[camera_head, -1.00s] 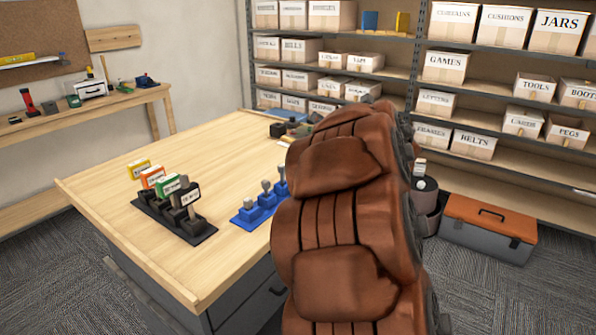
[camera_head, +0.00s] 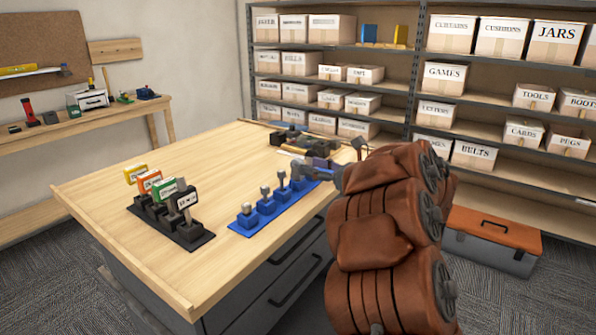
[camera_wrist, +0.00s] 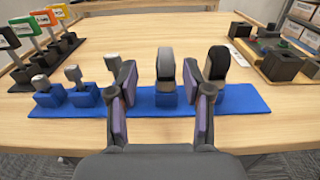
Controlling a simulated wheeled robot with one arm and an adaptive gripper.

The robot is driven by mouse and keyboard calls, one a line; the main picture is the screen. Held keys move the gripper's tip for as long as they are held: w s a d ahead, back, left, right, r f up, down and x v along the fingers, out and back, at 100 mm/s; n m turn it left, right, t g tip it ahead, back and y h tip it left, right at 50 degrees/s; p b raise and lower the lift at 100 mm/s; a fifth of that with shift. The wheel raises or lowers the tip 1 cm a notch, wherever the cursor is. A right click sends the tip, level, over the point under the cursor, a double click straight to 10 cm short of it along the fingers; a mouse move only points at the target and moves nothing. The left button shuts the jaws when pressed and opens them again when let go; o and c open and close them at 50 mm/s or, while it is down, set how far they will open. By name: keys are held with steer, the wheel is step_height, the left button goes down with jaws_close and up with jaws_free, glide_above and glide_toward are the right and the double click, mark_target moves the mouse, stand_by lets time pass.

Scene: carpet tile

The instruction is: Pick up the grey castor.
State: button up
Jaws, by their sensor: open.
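A blue rack (camera_wrist: 243,100) on the table holds a row of upright pieces in blue blocks; it also shows in the head view (camera_head: 247,229). A grey rounded, wheel-like piece, seemingly the grey castor (camera_wrist: 166,63), stands upright in the rack. My gripper (camera_wrist: 159,72) is open, its purple-padded fingers on either side of the castor in the wrist view. I cannot tell whether they touch it. A black rounded piece (camera_wrist: 217,62) stands just right of the right finger.
Smaller grey pieces (camera_wrist: 73,74) stand in the rack left of the gripper. A black rack with coloured labelled tags (camera_head: 186,235) is to the left. Dark blocks and tools (camera_head: 300,138) lie at the back of the table. The front of the tabletop is clear.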

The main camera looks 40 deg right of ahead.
mark_target(302, 163)
steer(key=shift+d+p+x, duration=0.15)
steer(key=shift+p+x, duration=0.2)
steer(key=shift+x, duration=1.15)
steer(key=shift+d+p+x, duration=0.1)
steer(key=shift+p+x, duration=0.25)
steer(key=shift+x, duration=1.15)
steer(key=shift+w+f, duration=0.1)
jaws_close()
